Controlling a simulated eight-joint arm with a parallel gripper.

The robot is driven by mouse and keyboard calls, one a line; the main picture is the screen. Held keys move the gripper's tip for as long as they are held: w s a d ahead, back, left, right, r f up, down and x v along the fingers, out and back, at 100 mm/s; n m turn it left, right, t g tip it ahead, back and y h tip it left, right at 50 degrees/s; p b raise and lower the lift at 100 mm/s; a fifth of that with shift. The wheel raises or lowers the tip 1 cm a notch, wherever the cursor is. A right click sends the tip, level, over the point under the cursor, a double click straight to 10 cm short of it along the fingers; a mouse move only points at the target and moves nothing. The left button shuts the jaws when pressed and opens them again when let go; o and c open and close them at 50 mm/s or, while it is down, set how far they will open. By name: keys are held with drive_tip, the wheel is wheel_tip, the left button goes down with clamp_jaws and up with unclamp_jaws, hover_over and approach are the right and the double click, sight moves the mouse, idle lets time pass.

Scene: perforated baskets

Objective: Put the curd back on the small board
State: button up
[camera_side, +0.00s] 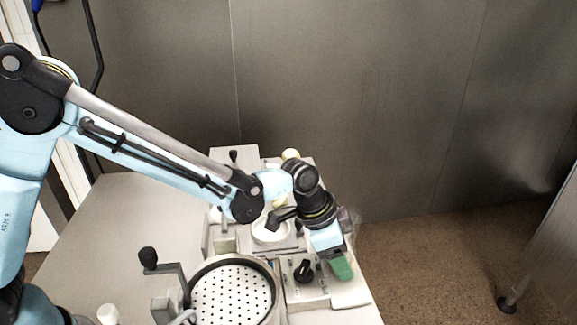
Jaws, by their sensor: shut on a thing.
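My gripper (342,268) reaches down at the right end of the bench, with a green part at its lower end. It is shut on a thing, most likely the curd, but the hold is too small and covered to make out. A pale flat slab, which looks like the small board (351,292), lies just below the gripper at the bench's right edge. I cannot tell whether the gripper or its load touches it.
A large round perforated basket (231,294) stands at the front, with a black-knobbed lever (150,259) on its left. A box with a black dial (304,270) is left of the gripper. A smaller white round dish (271,234) sits behind. The left bench (118,235) is mostly clear.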

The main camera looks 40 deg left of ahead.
drive_tip(key=o, duration=1.2)
drive_tip(key=shift+o, duration=0.2)
drive_tip(key=shift+r, duration=3.95)
